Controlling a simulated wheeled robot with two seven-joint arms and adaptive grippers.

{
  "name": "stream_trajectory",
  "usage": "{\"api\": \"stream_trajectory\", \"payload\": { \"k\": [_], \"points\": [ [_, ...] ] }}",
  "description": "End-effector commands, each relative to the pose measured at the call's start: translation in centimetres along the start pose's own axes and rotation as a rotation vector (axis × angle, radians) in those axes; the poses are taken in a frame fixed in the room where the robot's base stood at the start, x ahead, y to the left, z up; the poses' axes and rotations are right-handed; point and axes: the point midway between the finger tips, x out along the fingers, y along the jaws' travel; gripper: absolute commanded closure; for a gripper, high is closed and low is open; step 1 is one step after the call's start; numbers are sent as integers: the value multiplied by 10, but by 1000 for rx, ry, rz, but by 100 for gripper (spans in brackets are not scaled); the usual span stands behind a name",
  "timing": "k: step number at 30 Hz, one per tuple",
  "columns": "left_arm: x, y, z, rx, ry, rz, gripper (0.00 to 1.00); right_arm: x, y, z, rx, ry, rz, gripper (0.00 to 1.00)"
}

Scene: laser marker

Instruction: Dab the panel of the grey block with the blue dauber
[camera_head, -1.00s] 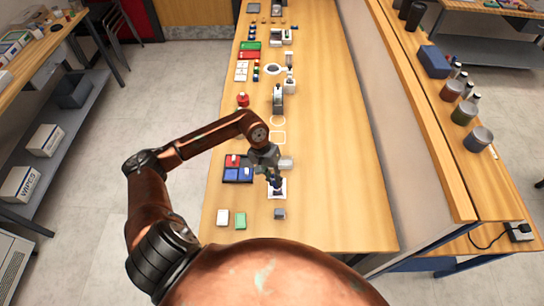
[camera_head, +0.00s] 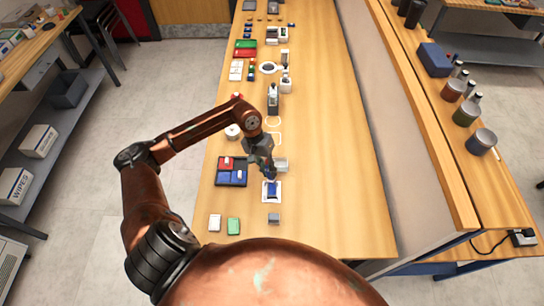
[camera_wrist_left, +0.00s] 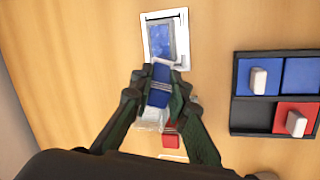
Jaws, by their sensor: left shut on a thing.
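My left gripper (camera_head: 268,174) is shut on the blue dauber (camera_wrist_left: 158,87), which shows between the fingers in the left wrist view. A white frame (camera_head: 264,198) lies on the bench just in front of the gripper. Inside it is a rectangular blue face (camera_head: 272,188) with a greyish border, also clear in the left wrist view (camera_wrist_left: 161,40). The dauber appears apart from this face; the exact height gap cannot be told. A small grey block (camera_head: 274,218) sits nearer me. A pale block (camera_head: 281,164) stands behind the gripper. My right gripper is not in view.
A dark divided tray (camera_head: 218,185) with red and blue compartments stands left of the gripper; one compartment looks empty. The bench's right side is clear.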

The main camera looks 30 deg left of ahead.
Motion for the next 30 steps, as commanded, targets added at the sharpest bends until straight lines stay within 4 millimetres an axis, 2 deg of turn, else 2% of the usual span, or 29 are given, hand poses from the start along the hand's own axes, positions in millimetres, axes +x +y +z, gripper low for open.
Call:
{"api": "stream_trajectory", "payload": {
  "k": [1,3,6,14,21,30],
  "points": [
    [3,-4,-2,-1,1,-2,100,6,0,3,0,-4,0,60],
    [-5,-1,-1,0,2,-1,100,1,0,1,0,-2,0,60],
    [-26,5,0,0,4,-1,100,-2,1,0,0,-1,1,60],
    [-48,11,2,-2,3,-1,100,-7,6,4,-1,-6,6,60],
    [-68,16,4,-4,4,0,100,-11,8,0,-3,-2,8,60],
    [-80,19,6,-6,3,1,100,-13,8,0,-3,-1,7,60]
  ]
}}
